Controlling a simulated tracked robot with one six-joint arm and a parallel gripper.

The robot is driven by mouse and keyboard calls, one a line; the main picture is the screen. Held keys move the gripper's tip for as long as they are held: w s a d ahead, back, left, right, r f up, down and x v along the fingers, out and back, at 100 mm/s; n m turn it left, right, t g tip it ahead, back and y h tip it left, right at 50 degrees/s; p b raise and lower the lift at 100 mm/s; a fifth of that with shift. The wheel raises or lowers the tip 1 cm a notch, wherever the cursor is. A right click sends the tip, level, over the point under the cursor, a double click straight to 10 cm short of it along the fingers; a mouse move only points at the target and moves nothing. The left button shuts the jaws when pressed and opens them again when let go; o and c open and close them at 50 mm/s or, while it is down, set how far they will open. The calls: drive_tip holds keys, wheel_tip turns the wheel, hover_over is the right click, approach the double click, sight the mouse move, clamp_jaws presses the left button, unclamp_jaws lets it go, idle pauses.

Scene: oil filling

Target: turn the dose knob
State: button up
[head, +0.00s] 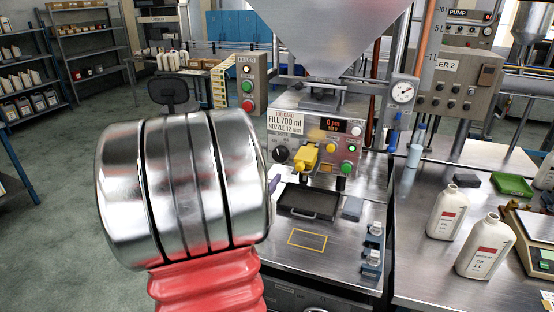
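The likely dose knob is a round black knob (281,154) at the left of the filler's front panel (322,130), with pale marks around it. Its exact pointer setting is too small to read. A yellow block-like part (306,158) sits right of it on the panel. My silver and red arm link fills the left foreground, just left of the knob.
A black tray (308,202) and a yellow outlined square (307,240) are on the steel bench below the panel. Two white bottles (447,212) (486,247) stand at the right near a scale (537,240). A steel hopper (330,35) hangs above.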

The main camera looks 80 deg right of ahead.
sight(278, 157)
drive_tip(key=d, duration=0.4)
drive_tip(key=s+d, duration=0.1)
drive_tip(key=d, duration=0.2)
drive_tip(key=s+d, duration=0.1)
drive_tip(key=d, duration=0.3)
drive_tip(key=shift+d, duration=0.3)
drive_tip(key=shift+c, duration=0.2)
drive_tip(key=c, duration=1)
drive_tip(key=shift+m, duration=0.4)
drive_tip(key=m, duration=0.5)
drive_tip(key=shift+w, duration=0.15)
drive_tip(key=m, duration=0.5)
drive_tip(key=shift+m+y, duration=0.3)
drive_tip(key=shift+y, duration=0.1)
drive_tip(key=shift+t, duration=0.4)
